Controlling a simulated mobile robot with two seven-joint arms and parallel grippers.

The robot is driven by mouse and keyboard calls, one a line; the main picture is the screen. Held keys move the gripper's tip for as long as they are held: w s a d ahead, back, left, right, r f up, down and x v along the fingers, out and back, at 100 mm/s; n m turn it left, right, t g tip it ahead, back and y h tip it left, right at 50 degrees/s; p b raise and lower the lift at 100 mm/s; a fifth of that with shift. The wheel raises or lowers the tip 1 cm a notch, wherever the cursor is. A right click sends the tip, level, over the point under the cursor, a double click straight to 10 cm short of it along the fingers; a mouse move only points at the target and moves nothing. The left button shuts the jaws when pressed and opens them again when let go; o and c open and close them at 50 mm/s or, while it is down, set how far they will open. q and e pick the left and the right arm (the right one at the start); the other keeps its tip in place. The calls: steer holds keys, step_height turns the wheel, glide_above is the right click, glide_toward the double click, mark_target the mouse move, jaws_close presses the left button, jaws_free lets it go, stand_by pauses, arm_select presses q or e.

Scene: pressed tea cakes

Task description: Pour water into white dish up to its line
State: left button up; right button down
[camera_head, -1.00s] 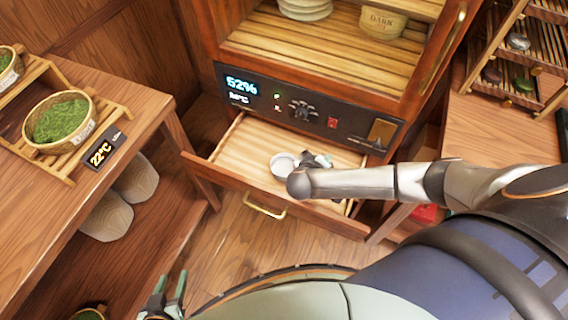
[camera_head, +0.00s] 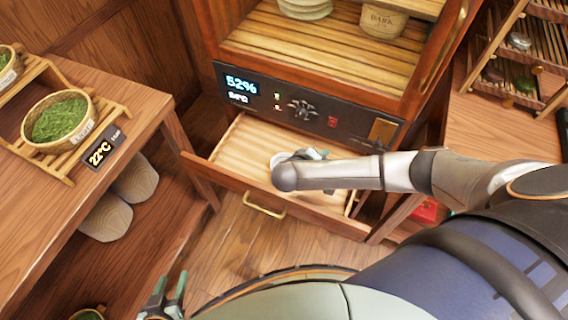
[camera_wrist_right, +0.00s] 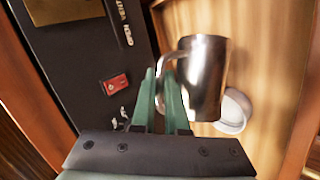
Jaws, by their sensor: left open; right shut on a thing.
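The white dish (camera_wrist_right: 237,110) sits in the open drawer, partly behind a shiny metal pitcher (camera_wrist_right: 208,78) in the right wrist view. My right gripper (camera_wrist_right: 164,92) is shut on the pitcher's handle, with the pitcher just beside the dish. In the head view the right gripper (camera_head: 312,154) is mostly covered by my forearm. I cannot see water, the dish's line or the pitcher's inside. My left gripper (camera_head: 166,297) is open and empty at the bottom left.
The drawer (camera_head: 235,147) is pulled out below a cabinet control panel (camera_head: 305,108) with a lit display. The panel stands close to my right gripper. A wooden table (camera_head: 130,85) with tea baskets is at left. A slatted rack (camera_head: 510,70) stands at right.

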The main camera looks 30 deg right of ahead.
steer(key=shift+w+a+r, duration=0.15)
steer(key=shift+w+r, duration=0.05)
steer(key=shift+r, duration=0.05)
stand_by(0.8)
steer(key=shift+w+a+r+n+g+h+b, duration=0.2)
steer(key=shift+w+a+h, duration=0.05)
steer(key=shift+w+a, duration=0.15)
steer(key=shift+w+a+r+n+g+h+b, duration=0.2)
steer(key=shift+w+a+h, duration=0.1)
steer(key=shift+w, duration=0.1)
stand_by(0.8)
steer(key=shift+s+d, duration=0.1)
steer(key=shift+d, duration=0.05)
steer(key=shift+m+t+y, duration=0.7)
steer(key=shift+t+y, duration=0.1)
steer(key=shift+y, duration=0.15)
steer(key=s+d+f, duration=0.1)
steer(key=s+d+f+p, duration=0.1)
steer(key=s, duration=0.1)
steer(key=shift+d+f, duration=0.2)
steer(key=shift+f, duration=0.3)
steer(key=shift+s+d+f+m+t+y, duration=0.25)
steer(key=shift+f+m+t+y, duration=0.05)
steer(key=shift+f+m+t, duration=0.15)
steer(key=shift+s+d+f+m+t+y, duration=0.15)
steer(key=shift+s+d+m+t+y, duration=0.1)
steer(key=shift+m+t+y, duration=0.15)
steer(key=shift+s, duration=0.1)
